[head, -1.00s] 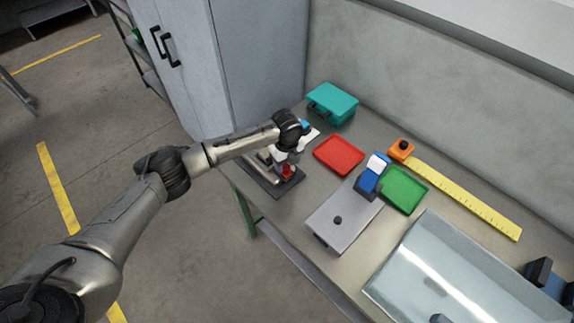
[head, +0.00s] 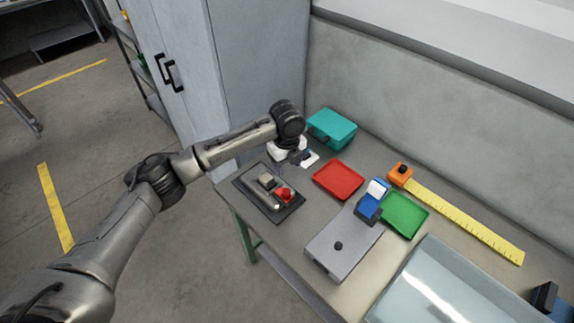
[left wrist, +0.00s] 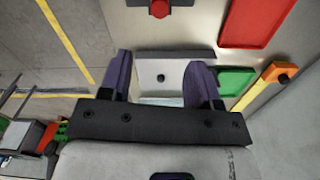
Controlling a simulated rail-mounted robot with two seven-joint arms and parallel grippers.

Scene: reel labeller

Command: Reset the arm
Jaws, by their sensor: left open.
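My left gripper (head: 300,158) is raised over the far left part of the bench. In the left wrist view its two fingers (left wrist: 160,70) are spread apart with nothing between them. A black plate (head: 287,213) with a red knob (head: 284,194), a beige block (head: 266,180) and a grey bar lies near the bench's left edge, apart from the gripper. The red knob also shows at the top of the left wrist view (left wrist: 160,9). My right gripper is in neither view.
A red tray (head: 338,180), green tray (head: 406,213), teal case (head: 332,126), grey box (head: 335,256) with a black knob, orange block (head: 399,175) and yellow ruler (head: 470,222) occupy the bench. A clear-topped bin (head: 435,275) is at front right. A grey cabinet (head: 260,70) stands behind.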

